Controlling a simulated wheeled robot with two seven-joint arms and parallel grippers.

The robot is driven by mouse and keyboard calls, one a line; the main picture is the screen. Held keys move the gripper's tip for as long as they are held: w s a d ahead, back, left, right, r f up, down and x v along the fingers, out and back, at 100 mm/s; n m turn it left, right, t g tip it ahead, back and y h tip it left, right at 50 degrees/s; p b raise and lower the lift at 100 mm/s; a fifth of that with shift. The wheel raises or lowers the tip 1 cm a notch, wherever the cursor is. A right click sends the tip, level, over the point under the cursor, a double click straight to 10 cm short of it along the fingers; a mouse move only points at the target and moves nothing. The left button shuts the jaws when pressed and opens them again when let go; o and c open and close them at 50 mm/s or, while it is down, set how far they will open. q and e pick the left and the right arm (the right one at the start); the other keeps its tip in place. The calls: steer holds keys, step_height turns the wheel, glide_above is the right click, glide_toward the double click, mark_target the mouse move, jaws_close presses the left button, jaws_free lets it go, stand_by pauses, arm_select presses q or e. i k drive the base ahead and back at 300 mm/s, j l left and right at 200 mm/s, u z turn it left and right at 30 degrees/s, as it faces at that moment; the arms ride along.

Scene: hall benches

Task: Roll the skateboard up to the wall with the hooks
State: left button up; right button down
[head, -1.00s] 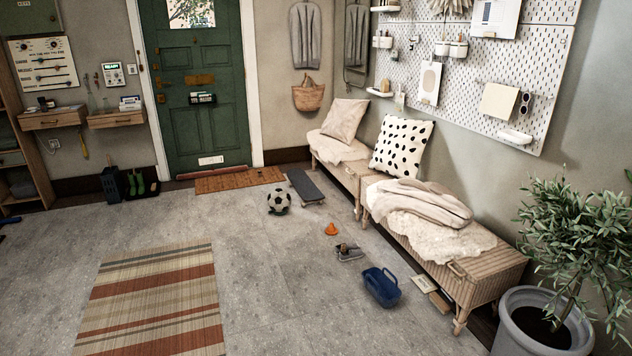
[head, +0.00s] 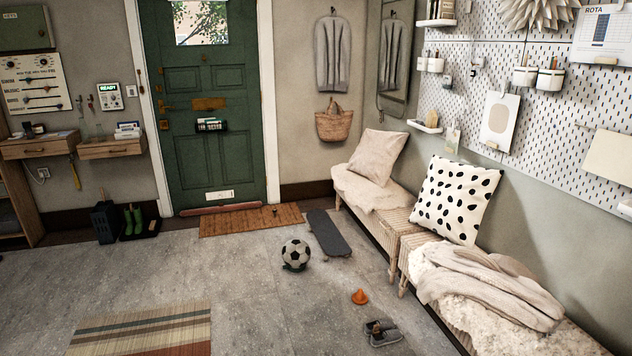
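The dark grey skateboard (head: 329,233) lies on the stone floor right of the door mat, close to the front of the far bench. It looks to rest on its wheels. The wall with the hooks (head: 297,60) is the beige back wall right of the green door. A grey garment (head: 340,55) and a woven bag (head: 333,124) hang on it. The skateboard is apart from this wall, with floor between them. Neither of my grippers is in view.
A football (head: 296,254) sits just left of the skateboard's near end. A brown door mat (head: 250,220) and striped rug (head: 140,330) lie left. Open floor (head: 220,270) spreads between them.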

mark_target(333, 244)
steer(key=i, duration=2.35)
